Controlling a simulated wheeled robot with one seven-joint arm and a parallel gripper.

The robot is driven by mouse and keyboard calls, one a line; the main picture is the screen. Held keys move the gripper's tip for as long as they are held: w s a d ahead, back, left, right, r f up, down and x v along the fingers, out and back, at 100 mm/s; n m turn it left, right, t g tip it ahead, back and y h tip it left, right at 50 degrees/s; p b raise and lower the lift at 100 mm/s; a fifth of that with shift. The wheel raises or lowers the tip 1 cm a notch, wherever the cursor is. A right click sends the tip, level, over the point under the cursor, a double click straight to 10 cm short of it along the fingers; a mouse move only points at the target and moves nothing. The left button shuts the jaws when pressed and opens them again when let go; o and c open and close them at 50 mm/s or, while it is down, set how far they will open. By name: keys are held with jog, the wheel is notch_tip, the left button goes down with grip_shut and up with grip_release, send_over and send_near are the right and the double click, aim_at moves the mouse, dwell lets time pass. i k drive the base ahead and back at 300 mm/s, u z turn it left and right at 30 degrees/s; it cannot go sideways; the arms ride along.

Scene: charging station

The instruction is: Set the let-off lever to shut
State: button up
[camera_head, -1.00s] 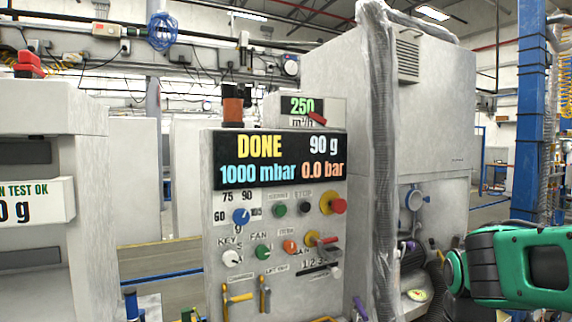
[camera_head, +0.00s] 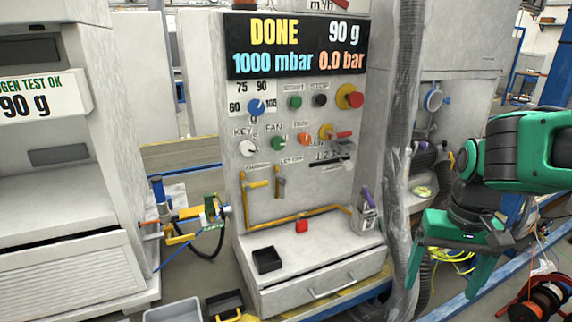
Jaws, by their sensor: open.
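The let-off lever (camera_head: 280,182) is the right one of two small yellow levers low on the grey panel (camera_head: 300,195), under a small label. Its handle appears to lie up and down, along its short pipe. The left lever (camera_head: 256,184) has its handle roughly level, across its pipe. My gripper (camera_head: 446,285) is green, open and empty. It points down at the right of the picture, well to the right of the let-off lever and touching nothing that I can see.
A grey hose (camera_head: 407,150) runs down between panel and gripper. Below the panel, a ledge holds a black tray (camera_head: 266,260), a red padlock (camera_head: 302,227) and a cup (camera_head: 366,215) with a purple item. Cable reels (camera_head: 540,300) stand at lower right. The front of the levers is clear.

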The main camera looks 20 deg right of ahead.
aim_at(281, 180)
jog(key=u, duration=0.4)
jog(key=k, duration=1)
jog(key=z, duration=0.7)
jog(key=i, duration=1)
